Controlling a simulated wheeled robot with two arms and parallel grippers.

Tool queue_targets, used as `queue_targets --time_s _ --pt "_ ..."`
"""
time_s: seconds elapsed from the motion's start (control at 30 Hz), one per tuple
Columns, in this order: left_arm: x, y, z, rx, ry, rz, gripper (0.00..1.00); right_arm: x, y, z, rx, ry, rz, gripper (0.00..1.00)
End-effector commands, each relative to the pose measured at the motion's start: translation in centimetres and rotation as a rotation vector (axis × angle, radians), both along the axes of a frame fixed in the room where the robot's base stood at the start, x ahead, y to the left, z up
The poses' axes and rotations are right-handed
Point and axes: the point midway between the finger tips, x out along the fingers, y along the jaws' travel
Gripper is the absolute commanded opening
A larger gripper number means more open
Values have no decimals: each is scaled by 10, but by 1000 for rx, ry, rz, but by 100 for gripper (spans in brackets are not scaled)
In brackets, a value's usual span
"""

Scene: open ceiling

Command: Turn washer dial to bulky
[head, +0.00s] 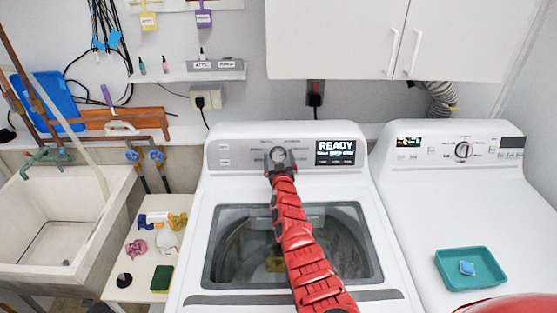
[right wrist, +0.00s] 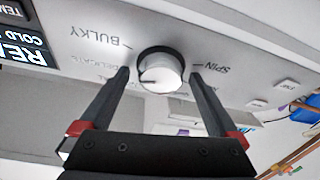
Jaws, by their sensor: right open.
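The washer (head: 300,198) stands in the middle of the head view, its display (head: 336,152) reading READY. Its silver dial (head: 278,153) sits on the back panel left of the display. In the right wrist view, upside down, the dial (right wrist: 160,68) has a dark rim and a small dark mark at the lower left of its face. BULKY (right wrist: 94,36) is printed at its upper left and SPIN (right wrist: 209,68) to its right. My right gripper (head: 281,164) is open at the dial, fingertips apart on either side; contact is unclear. My left gripper is not in view.
A dryer (head: 405,185) with a teal tray (head: 444,263) stands to the right. White cabinets (head: 337,38) hang above. At left are a sink (head: 108,195) and a small table (head: 130,293) with sponges and bottles. The washer's glass lid (head: 225,250) is closed under my arm.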

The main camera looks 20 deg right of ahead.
Motion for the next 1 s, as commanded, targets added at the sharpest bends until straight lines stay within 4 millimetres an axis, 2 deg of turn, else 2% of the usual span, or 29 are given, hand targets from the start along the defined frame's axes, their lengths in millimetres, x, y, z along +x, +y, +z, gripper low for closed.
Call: queue_targets --time_s 0.07,0.5,0.53,0.77,1.0 --pt "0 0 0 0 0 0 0 0 0 0 0 0 0 93" --pt "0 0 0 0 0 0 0 0 0 0 0 0 0 13" --pt "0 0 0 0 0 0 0 0 0 0 0 0 0 11" --pt "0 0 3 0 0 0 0 0 1 1 21 -7 -8 11" --pt "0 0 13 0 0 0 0 0 1 1 126 -32 -48 10"
